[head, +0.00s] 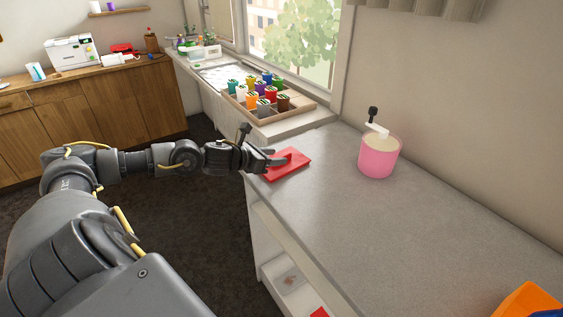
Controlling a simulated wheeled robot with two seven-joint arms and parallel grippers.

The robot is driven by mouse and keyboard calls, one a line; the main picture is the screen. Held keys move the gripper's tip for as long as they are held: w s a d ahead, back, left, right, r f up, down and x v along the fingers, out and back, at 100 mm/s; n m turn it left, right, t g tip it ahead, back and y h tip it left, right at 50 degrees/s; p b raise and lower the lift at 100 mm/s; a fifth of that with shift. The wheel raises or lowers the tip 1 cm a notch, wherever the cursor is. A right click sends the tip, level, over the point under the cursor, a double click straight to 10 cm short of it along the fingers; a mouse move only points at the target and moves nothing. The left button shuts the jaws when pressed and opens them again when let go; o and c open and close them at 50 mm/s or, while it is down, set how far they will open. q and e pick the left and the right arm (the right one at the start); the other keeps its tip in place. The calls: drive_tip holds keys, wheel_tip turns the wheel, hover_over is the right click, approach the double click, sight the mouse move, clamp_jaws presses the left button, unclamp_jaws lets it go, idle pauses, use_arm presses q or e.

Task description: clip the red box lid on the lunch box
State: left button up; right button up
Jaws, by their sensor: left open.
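The red box lid (289,169) lies flat on the grey counter (350,230), near its left edge. My left gripper (282,157) is open, with its fingers over the far left part of the lid and hiding some of it. I cannot tell whether the fingers touch the lid. I cannot make out the lunch box for sure. An orange object (527,300) with a blue part is cut off at the lower right corner, and I cannot tell what it is. My right gripper is not in view.
A pink pot (379,156) with a white and black piece at its rim stands at the back of the counter. A wooden tray (262,122) of several coloured cups is beyond the lid. Open shelves (285,270) are below the counter. The counter's middle is clear.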

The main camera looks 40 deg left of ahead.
sight(281, 155)
use_arm(q)
drive_tip(key=x, duration=0.3)
drive_tip(key=shift+w+d, duration=0.1)
drive_tip(key=shift+w, duration=0.2)
clamp_jaws()
